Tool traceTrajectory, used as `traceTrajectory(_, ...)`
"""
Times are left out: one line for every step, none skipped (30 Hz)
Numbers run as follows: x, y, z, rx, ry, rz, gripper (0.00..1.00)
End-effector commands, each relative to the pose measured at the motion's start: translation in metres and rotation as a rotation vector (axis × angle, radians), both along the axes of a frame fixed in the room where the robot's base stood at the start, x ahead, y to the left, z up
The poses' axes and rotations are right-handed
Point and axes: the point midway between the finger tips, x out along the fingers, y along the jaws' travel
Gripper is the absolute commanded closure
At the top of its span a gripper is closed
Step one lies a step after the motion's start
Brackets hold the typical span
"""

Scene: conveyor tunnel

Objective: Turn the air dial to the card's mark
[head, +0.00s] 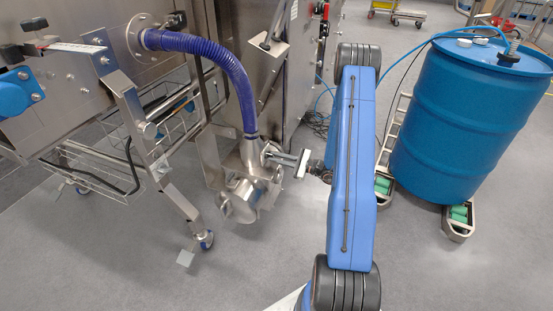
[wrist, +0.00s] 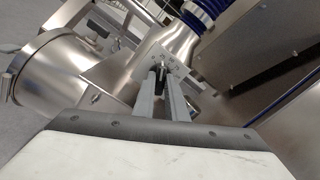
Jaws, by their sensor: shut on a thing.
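The air dial (wrist: 159,70) is a small dark knob on a light metal plate (wrist: 174,62) with small marks, fixed to the steel blower housing. My gripper (wrist: 160,84) has its two grey fingers on either side of the knob and is shut on it. In the head view my gripper (head: 270,153) reaches left from the blue arm to the steel housing (head: 245,187) below the purple hose. There the dial is hidden by the fingers and housing. The marks are too small to read, and I cannot make out the card or the knob's pointing direction.
A purple ribbed hose (head: 222,62) curves down into the housing. A steel frame with a wire basket (head: 105,170) stands at left. A blue drum (head: 465,115) stands on a wheeled dolly (head: 459,227) at right. The grey floor in front is clear.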

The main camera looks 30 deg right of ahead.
Motion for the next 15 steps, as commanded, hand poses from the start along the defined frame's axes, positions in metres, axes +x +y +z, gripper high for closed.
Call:
traceTrajectory(-0.001, -0.0006, -0.0008, 0.001, 0.003, -0.001, 1.0)
traceTrajectory(-0.0011, -0.0006, -0.0008, 0.001, 0.003, -0.001, 0.86)
traceTrajectory(-0.0011, -0.0006, -0.0008, 0.001, 0.002, -0.002, 0.76)
traceTrajectory(-0.001, -0.0006, -0.0008, 0.001, 0.002, -0.002, 0.7)
traceTrajectory(-0.0009, -0.0006, -0.0008, 0.001, 0.002, -0.002, 0.7)
traceTrajectory(-0.0008, -0.0005, -0.0006, 0.001, 0.002, -0.001, 0.7)
traceTrajectory(-0.0007, -0.0004, -0.0005, 0.001, 0.002, -0.001, 0.7)
traceTrajectory(-0.0006, -0.0003, -0.0005, 0.001, 0.002, -0.001, 0.7)
traceTrajectory(-0.0005, -0.0003, -0.0004, 0.001, 0.002, -0.001, 0.7)
traceTrajectory(-0.0005, -0.0003, -0.0004, 0.001, 0.002, -0.001, 0.7)
traceTrajectory(-0.0005, -0.0002, -0.0004, 0.001, 0.002, -0.001, 0.7)
traceTrajectory(-0.0005, -0.0003, -0.0004, 0.0, 0.001, -0.001, 0.7)
traceTrajectory(-0.0008, -0.0006, -0.0004, 0.0, 0.001, -0.001, 0.7)
traceTrajectory(-0.0013, -0.0011, -0.0003, 0.001, 0.001, -0.001, 0.7)
traceTrajectory(-0.0025, -0.0023, -0.0003, 0.001, 0.001, -0.001, 0.7)
